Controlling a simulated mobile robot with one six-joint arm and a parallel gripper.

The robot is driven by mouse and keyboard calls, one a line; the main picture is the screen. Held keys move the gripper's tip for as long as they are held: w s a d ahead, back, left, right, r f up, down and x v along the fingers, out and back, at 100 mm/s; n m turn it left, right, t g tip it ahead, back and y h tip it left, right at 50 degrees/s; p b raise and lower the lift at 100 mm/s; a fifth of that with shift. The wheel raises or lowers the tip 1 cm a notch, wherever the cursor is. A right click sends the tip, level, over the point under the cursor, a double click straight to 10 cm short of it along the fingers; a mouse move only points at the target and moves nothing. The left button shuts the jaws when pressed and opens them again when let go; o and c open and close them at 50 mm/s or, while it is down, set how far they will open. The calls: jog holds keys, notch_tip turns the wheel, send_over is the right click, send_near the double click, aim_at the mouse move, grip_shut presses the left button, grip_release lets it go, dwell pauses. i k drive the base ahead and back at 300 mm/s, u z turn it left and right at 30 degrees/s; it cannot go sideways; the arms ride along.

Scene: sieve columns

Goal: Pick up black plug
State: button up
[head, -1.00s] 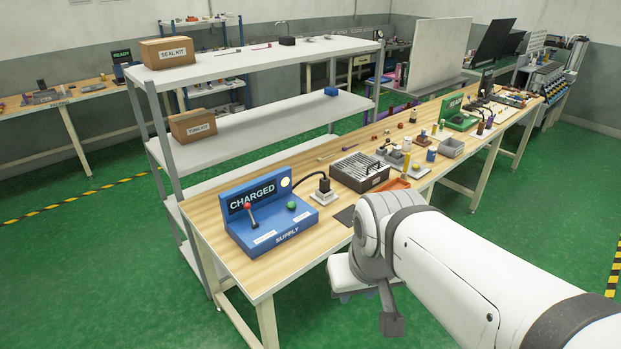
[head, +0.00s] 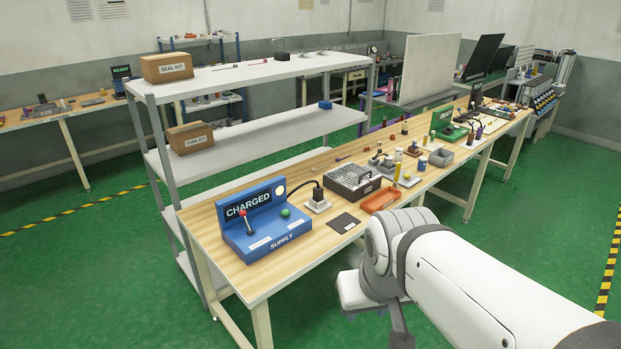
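The black plug (head: 318,195) stands upright on a white square socket plate (head: 317,205) on the wooden bench, right of the blue supply box. A black cable curves from the plug toward the box. The supply box (head: 268,222) reads CHARGED and has a red-tipped lever and a green button. My gripper (head: 378,316) is at the low end of my arm, in front of the bench edge and apart from the plug. It is mostly hidden by my wrist, and its opening cannot be made out.
A dark flat pad (head: 345,223), a slatted black-and-grey box (head: 353,181) and an orange tray (head: 380,199) lie near the plug. Several small parts crowd the bench farther back. A grey shelf unit (head: 240,74) stands behind the bench. Green floor in front is open.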

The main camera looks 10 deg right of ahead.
aim_at(317, 191)
jog(key=z, duration=0.1)
jog(key=i, duration=0.95)
